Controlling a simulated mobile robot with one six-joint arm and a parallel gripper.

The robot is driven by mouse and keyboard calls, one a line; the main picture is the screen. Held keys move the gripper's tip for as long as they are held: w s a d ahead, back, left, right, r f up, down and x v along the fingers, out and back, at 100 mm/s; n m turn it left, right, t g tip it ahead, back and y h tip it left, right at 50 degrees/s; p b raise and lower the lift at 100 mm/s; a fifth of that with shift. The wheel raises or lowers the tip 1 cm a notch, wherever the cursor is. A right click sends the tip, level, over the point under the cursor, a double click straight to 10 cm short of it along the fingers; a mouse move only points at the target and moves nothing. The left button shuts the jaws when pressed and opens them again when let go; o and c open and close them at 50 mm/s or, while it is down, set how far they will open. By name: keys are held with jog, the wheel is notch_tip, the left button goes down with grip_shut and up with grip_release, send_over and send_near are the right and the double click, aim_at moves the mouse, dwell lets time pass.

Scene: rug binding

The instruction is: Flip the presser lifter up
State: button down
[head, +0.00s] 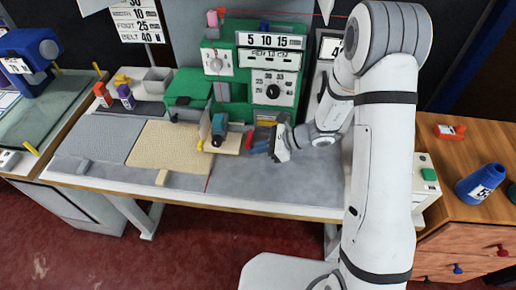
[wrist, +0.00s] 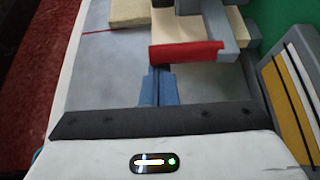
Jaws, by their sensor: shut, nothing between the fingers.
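The likely presser lifter is a red flat lever (wrist: 188,52), which juts out across the wrist view from a grey part of the sewing machine. In the head view, the same red piece (head: 250,139) stands upright beside my gripper. My gripper (head: 259,148) is low over the grey table, right of the machine's needle area. In the wrist view, the blue fingers of my gripper (wrist: 160,72) are shut with nothing between them. Their tips are at the lower edge of the red lever; I cannot tell whether they touch it.
The green sewing machine (head: 232,88) stands behind, with dials and number plates. A beige rug (head: 167,147) lies on the table (head: 300,182) at left. A yellow-and-white striped panel (wrist: 290,95) is close on the right in the wrist view. The table front is clear.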

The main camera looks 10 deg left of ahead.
notch_tip(320, 180, up, 3)
jog(key=shift+f+p, duration=0.15)
jog(key=shift+p, duration=0.15)
jog(key=shift+w+d, duration=0.1)
jog(key=shift+d, duration=0.1)
jog(key=p+v, duration=0.4)
jog(key=v, duration=0.5)
jog(key=shift+d, duration=0.35)
